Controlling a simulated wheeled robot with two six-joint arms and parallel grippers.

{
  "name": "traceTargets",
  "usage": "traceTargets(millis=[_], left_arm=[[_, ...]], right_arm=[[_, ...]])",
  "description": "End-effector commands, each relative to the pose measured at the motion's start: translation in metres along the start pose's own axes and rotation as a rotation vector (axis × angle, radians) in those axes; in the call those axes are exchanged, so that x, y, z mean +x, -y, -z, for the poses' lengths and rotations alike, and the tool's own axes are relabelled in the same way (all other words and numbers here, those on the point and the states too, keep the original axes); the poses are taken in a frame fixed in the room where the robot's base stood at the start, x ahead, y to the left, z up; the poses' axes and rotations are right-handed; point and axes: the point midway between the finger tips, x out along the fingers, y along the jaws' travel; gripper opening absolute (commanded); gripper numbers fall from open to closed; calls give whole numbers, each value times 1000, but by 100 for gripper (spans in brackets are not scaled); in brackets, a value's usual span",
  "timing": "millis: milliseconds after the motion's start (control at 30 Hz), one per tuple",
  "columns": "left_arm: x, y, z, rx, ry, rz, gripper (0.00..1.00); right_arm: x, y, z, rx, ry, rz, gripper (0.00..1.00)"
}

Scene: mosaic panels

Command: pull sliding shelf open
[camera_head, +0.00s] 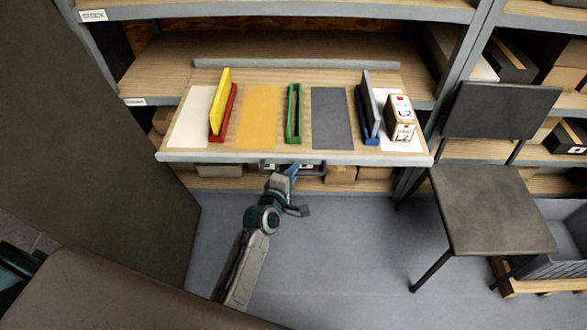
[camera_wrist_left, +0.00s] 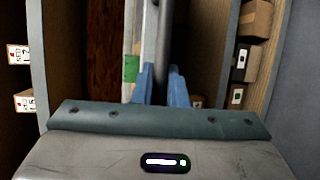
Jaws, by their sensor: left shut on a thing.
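The sliding shelf (camera_head: 290,157) is a wooden board with a grey front edge, and it sticks out from the rack toward me. A dark handle (camera_head: 268,166) hangs under the middle of its front edge. My left gripper (camera_head: 290,170) reaches up to this handle. In the left wrist view, the blue fingers (camera_wrist_left: 160,85) are closed around a dark upright bar (camera_wrist_left: 164,45), which appears to be the handle. The exact contact is partly hidden by the shelf edge and wrist. My right gripper is not in view.
On the shelf are coloured panels, a yellow board (camera_head: 220,100) in a red holder, a green holder (camera_head: 293,115), a grey board in a blue holder (camera_head: 369,120) and white boxes (camera_head: 400,115). A chair (camera_head: 490,210) stands at right. A dark panel (camera_head: 95,130) is close at left.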

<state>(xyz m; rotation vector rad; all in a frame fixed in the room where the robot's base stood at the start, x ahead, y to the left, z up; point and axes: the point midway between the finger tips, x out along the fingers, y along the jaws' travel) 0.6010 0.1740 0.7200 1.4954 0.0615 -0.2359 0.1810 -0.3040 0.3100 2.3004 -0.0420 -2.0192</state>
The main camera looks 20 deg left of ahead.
Motion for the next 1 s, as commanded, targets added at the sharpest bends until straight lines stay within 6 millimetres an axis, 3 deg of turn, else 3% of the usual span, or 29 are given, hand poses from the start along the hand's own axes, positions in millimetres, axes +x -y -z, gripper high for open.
traceTargets(millis=[367, 400, 500, 800, 1000], left_arm=[[-1, 1, 0, -1, 0, 1, 0], [-1, 1, 0, -1, 0, 1, 20], [-1, 1, 0, -1, 0, 1, 34], [-3, 1, 0, 0, 0, 1, 34], [-31, 2, 0, 0, 0, 2, 34]], right_arm=[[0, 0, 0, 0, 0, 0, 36], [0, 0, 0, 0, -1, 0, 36], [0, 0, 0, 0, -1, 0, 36], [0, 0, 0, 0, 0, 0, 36], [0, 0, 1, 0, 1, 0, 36]])
